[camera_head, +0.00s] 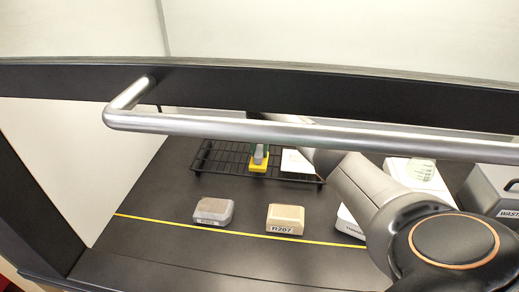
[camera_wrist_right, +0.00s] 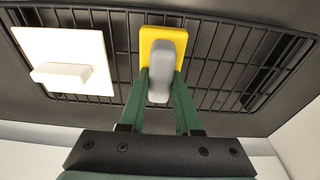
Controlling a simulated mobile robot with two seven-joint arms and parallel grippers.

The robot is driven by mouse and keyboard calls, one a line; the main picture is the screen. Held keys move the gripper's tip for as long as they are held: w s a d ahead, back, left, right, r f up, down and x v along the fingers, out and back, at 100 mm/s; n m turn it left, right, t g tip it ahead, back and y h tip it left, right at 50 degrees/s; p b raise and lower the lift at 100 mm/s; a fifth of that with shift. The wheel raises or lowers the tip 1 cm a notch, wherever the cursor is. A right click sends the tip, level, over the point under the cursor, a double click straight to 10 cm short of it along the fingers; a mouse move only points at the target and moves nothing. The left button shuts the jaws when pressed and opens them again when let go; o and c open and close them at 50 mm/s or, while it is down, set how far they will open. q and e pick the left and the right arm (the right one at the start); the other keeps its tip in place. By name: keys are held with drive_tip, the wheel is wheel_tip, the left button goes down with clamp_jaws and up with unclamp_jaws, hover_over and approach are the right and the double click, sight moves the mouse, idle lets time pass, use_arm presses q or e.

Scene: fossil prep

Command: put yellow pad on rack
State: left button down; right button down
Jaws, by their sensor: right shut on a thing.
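The yellow pad (camera_head: 258,167) has a grey handle (camera_wrist_right: 164,62). My right gripper (camera_wrist_right: 160,88) has its green fingers on both sides of this handle and is shut on it. In the right wrist view the yellow plate (camera_wrist_right: 148,36) lies over the middle bars of the black wire rack (camera_wrist_right: 215,62). The rack also shows in the head view (camera_head: 222,160). I cannot tell whether the pad touches the bars. A white pad with a white handle (camera_wrist_right: 72,45) is on the rack beside the yellow one. My left gripper is in neither view.
A grey block (camera_head: 213,210), a tan block (camera_head: 285,217) and a white labelled block (camera_head: 349,223) stand before the rack, near a yellow line. A steel bar (camera_head: 230,125) crosses in front. A grey waste bin (camera_head: 490,190) is at the right.

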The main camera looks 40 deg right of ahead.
sight(258, 152)
drive_tip(key=c, duration=0.6)
unclamp_jaws()
wheel_tip(258, 152, up, 12)
drive_tip(key=s+a+b, duration=0.1)
drive_tip(key=shift+s+a, duration=0.15)
drive_tip(key=shift+a, duration=0.1)
drive_tip(key=shift+r, duration=0.1)
